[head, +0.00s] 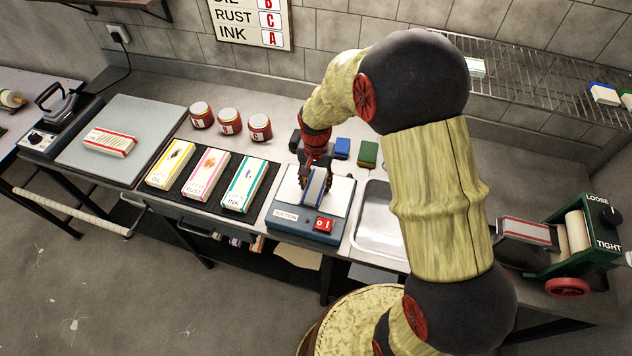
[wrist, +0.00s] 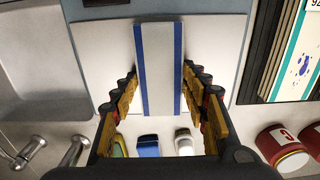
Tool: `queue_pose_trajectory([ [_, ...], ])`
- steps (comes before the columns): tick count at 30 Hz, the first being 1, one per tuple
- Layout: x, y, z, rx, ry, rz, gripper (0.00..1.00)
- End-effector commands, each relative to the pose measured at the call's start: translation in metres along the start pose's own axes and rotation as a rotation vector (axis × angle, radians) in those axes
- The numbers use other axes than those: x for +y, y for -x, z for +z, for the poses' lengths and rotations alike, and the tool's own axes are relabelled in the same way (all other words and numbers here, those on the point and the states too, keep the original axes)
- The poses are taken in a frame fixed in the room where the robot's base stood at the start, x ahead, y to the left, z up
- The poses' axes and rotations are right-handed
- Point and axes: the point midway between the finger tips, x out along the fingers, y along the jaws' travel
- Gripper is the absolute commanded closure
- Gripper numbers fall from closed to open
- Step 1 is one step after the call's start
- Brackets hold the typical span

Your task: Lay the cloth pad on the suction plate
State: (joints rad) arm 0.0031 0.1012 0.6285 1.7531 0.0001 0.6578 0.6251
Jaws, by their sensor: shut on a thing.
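The suction plate (head: 338,196) is the pale flat top of a grey-blue box with a red switch, at the middle of the bench. A white cloth pad with blue edges (head: 316,185) is at the plate in the head view; in the wrist view the pad (wrist: 158,65) lies across the pale plate (wrist: 108,50). My gripper (head: 314,174) is shut on the cloth pad, with a finger at each long side in the wrist view (wrist: 158,85). Whether the pad touches the plate I cannot tell. My gripper hides part of the pad in the head view.
Yellow, pink and teal stained pads (head: 207,175) lie on a dark mat to the left. Red jars (head: 229,121) stand behind them. Blue and green blocks (head: 367,153) are behind the plate. A metal sink (head: 378,225) is to the right, a roller wringer (head: 578,240) farther right.

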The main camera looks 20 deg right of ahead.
Motion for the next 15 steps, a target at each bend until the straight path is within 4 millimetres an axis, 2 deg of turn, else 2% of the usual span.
queue_pose_trajectory([
  [7,0.0001,-0.0033,0.0002,0.0,0.0,0.0,0.8],
  [8,0.0,-0.003,0.0001,0.0,0.0,0.0,0.54],
  [15,0.0001,-0.0025,0.0002,0.0,0.0,0.0,0.41],
])
